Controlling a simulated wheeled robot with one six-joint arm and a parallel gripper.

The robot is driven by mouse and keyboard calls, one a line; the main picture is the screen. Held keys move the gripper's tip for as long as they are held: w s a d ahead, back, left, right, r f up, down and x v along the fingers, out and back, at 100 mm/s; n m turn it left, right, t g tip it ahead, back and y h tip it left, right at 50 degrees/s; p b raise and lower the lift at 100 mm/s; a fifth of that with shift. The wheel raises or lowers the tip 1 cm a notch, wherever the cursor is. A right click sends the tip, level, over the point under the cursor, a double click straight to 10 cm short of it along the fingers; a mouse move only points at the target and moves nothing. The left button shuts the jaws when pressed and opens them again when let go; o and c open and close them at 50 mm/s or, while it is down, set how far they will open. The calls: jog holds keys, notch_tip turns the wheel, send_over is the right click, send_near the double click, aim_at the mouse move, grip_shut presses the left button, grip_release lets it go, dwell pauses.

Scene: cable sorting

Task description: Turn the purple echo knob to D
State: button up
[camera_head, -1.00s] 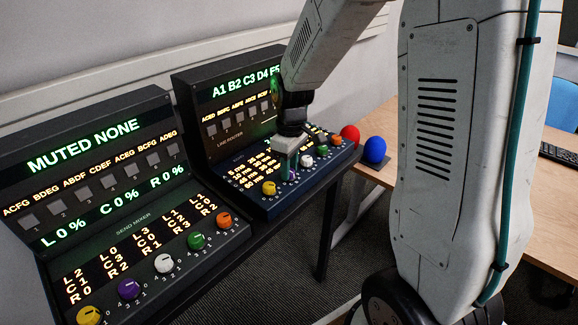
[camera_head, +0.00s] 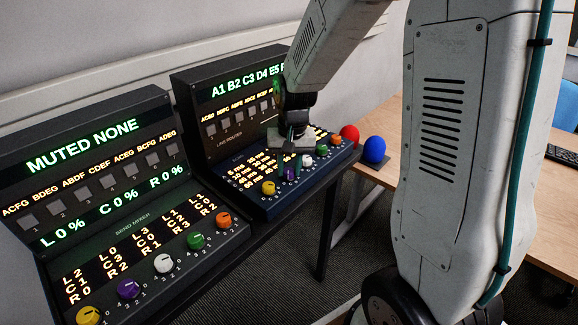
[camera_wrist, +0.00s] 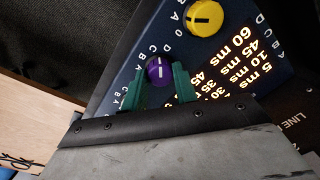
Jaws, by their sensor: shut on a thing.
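The purple knob (camera_wrist: 159,70) sits on the sloped panel of the right console, with a white pointer line running up and down in the wrist view. Letters, D, C, B and A among them, stand beside it. My gripper (camera_wrist: 162,82) has its green fingers on either side of the knob and is shut on it. In the head view my gripper (camera_head: 291,166) points down at the panel and mostly hides the purple knob. Which letter the pointer meets cannot be told.
A yellow knob (camera_wrist: 205,17) is close beside it. White (camera_head: 308,161), green and orange knobs (camera_head: 335,139) line the same panel. The left console (camera_head: 100,185) has its own knobs, including another purple one (camera_head: 128,289). Red (camera_head: 350,134) and blue balls (camera_head: 374,149) stand to the right.

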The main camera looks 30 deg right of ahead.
aim_at(291, 171)
jog(key=shift+m, duration=2)
jog(key=shift+a, duration=0.1)
jog(key=o, duration=1)
jog(key=shift+c, duration=0.2)
jog(key=r, duration=0.7)
jog(key=shift+s+r, duration=0.2)
jog(key=shift+r, duration=0.2)
